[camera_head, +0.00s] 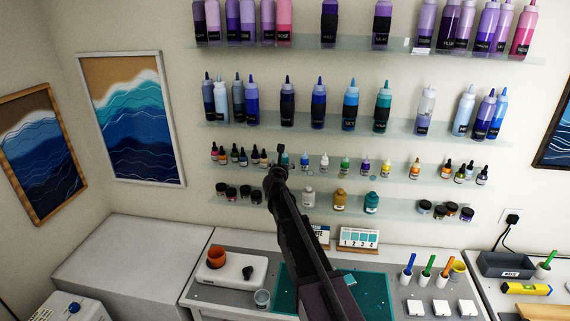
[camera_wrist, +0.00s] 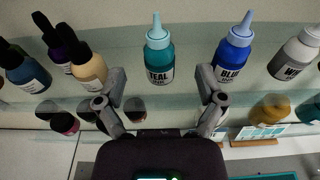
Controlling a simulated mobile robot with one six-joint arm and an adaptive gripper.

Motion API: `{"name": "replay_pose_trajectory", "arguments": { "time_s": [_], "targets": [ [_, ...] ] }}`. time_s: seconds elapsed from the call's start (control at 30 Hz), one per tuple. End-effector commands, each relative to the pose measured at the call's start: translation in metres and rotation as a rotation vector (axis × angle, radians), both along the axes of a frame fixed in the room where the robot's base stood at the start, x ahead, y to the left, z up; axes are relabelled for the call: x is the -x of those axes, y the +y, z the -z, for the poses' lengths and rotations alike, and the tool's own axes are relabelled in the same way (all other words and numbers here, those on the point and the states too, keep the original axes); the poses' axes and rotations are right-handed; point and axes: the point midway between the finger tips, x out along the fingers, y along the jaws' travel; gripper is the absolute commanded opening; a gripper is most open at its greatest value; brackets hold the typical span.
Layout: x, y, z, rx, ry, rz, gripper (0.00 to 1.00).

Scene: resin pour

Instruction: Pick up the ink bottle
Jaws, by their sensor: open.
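My gripper (camera_wrist: 161,76) is open and empty, its two fingers spread in the wrist view. A teal ink bottle (camera_wrist: 159,54) with a light blue nozzle and a "TEAL" label stands upright on a glass shelf, ahead of the gap between the fingers. A blue ink bottle (camera_wrist: 232,50) stands to its right, beyond the right finger, and a white one (camera_wrist: 296,55) is farther right. In the head view my gripper (camera_head: 276,175) is raised before the small-bottle shelf and partly hides the teal bottle (camera_head: 285,160).
Dark dropper bottles and a tan one (camera_wrist: 88,68) crowd the left side of the shelf. A lower glass shelf (camera_head: 410,208) holds jars and wider bottles. The workbench below carries a teal cutting mat (camera_head: 372,290), cups and a card stand (camera_head: 358,239).

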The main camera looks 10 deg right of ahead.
Motion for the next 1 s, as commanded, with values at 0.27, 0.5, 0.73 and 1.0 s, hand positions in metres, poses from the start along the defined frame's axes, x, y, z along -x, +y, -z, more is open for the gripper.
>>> {"name": "replay_pose_trajectory", "arguments": {
  "time_s": [0.27, 0.5, 0.73, 1.0],
  "targets": [
    [-0.032, -0.008, 0.011, 0.000, 0.000, 0.000, 0.88],
    [-0.040, -0.012, 0.012, 0.001, 0.000, 0.000, 0.88],
    [-0.040, -0.012, 0.012, 0.001, 0.000, 0.000, 0.88],
    [-0.040, -0.012, 0.012, 0.000, 0.000, 0.000, 0.88]
  ]
}}
